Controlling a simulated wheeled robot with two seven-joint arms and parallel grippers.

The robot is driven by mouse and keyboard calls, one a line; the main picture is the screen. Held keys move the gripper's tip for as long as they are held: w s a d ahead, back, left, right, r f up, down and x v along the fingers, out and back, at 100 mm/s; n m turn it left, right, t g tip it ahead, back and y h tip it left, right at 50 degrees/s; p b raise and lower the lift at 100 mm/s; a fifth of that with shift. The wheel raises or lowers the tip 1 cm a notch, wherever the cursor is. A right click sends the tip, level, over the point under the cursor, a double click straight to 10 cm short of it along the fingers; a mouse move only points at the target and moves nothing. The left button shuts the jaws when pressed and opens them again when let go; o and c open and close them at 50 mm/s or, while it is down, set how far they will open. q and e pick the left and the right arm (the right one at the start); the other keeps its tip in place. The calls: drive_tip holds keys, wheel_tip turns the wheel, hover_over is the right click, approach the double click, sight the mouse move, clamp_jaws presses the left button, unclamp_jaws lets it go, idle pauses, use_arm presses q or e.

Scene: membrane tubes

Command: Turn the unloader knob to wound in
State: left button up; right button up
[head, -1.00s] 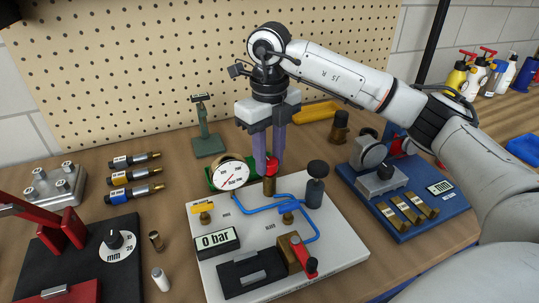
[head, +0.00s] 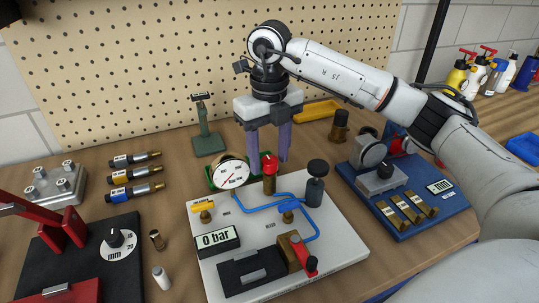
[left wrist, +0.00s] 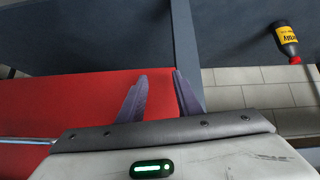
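A red knob (head: 270,162) on a brass stem stands on the white plate (head: 345,243), right of the round gauge; I take it for the unloader knob, though its lettering is too small to read. My right gripper (head: 269,158) points down, its two purple fingers apart, one on each side of the knob in the picture. The knob shows in front of or between the fingertips; I cannot tell whether they touch it. The gauge (head: 230,174) hides part of the area beside it. My left gripper (left wrist: 160,73) shows only in the left wrist view, fingers apart and empty.
On the plate stand a black-topped post (head: 317,168), blue tubing (head: 258,207), a "0 bar" display (head: 217,241) and a red-handled brass valve (head: 309,264). A green stand (head: 207,145) is behind left; a blue board (head: 402,224) lies to the right.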

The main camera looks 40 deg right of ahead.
sight(269, 160)
wheel_tip(269, 160, up, 10)
drive_tip(key=shift+r+p, duration=0.15)
drive_tip(key=shift+p, duration=0.25)
idle(0.3)
idle(0.4)
